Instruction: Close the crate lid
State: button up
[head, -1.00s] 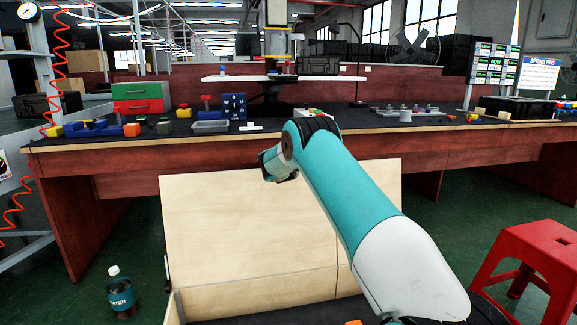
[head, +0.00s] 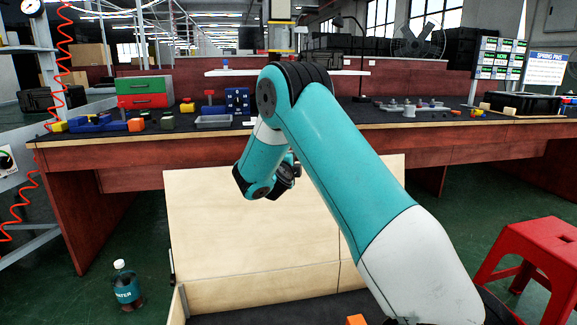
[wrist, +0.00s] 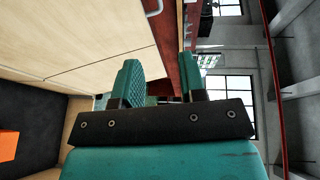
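The crate lid (head: 290,225) is a pale wooden panel standing open and tilted back, behind the crate, in front of the workbench. The crate (head: 180,305) is at the bottom of the head view, with a dark interior; most of it is cut off or behind my arm. In the wrist view the lid (wrist: 75,35) fills the upper left and the dark crate floor (wrist: 30,100) is at the left. My gripper (wrist: 160,78) shows two teal fingers apart with nothing between them. In the head view its fingertips are hidden by my arm, in front of the lid.
An orange block (head: 356,320) lies in the crate. A red stool (head: 535,255) is at right. The workbench (head: 110,160), with toys and trays on it, stands behind the lid.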

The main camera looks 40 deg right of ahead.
dwell(0.4)
jog(key=s+a+n+g+y, duration=0.1)
jog(key=s+a+n+y, duration=0.3)
jog(key=a, duration=0.5)
jog(key=s+a+r+n+g+y, duration=0.1)
jog(key=s+a+n+y, duration=0.25)
jog(key=a+n, duration=0.4)
jog(key=s+a+n+g+y, duration=0.1)
jog(key=s+a+n+y, duration=0.3)
jog(key=a, duration=0.6)
jog(key=s+a+r+n+g+y, duration=0.2)
jog(key=s+a+n+g+y, duration=0.1)
jog(key=s+a+n, duration=0.75)
jog(key=s+a+r+n+g+y, duration=0.1)
jog(key=s+a+n+g+y, duration=0.3)
jog(key=s+n, duration=0.65)
jog(key=s+r+p, duration=0.2)
jog(key=r+p, duration=1.4)
jog(key=r, duration=0.1)
jog(key=s+r+m+p, duration=0.1)
jog(key=r+p, duration=1.5)
jog(key=p, duration=0.1)
jog(key=shift+s+a+r+h, duration=0.35)
jog(key=shift+s+a+h, duration=0.05)
jog(key=shift+a+h, duration=0.05)
